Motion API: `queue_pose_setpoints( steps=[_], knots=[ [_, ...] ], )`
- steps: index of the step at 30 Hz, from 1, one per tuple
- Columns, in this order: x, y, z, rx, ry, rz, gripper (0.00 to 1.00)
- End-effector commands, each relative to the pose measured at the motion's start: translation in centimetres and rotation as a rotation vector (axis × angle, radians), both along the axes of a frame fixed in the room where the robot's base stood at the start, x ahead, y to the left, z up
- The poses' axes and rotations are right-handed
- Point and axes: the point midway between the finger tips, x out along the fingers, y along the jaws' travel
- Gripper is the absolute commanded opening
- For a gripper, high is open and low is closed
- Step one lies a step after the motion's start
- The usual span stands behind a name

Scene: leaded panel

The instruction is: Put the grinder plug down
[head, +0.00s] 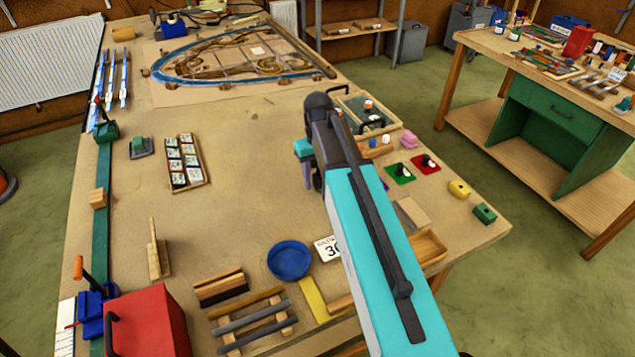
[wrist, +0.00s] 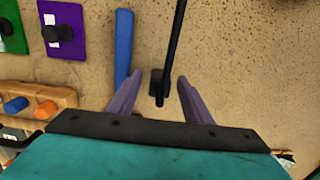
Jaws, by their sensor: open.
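The grinder plug (wrist: 158,84) is a small black plug on a black cord (wrist: 175,40) that runs up out of the wrist view. It sits over the tan table top between the two purple fingers of my gripper (wrist: 160,76), with a gap on each side. My gripper is open and not closed on the plug. The frames do not clearly show whether the plug rests on the table. In the head view my gripper (head: 306,173) is low over the middle of the bench, and my arm hides the plug.
Left of the gripper in the wrist view are a blue bar (wrist: 123,45), a purple plate with a black knob (wrist: 62,27) and a wooden block with pegs (wrist: 40,100). In the head view a tile rack (head: 186,162) stands left; bare bench lies between.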

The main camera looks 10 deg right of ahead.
Motion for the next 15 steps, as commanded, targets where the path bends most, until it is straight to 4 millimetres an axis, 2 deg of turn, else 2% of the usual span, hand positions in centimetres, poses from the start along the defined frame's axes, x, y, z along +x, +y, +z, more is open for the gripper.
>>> queue_pose_setpoints(
  steps=[8,15],
  knots=[
    [0.00,-0.03,0.00,0.000,0.000,0.000,0.44],
    [0.00,-0.05,0.00,0.000,0.000,-0.001,0.03]
  ],
)
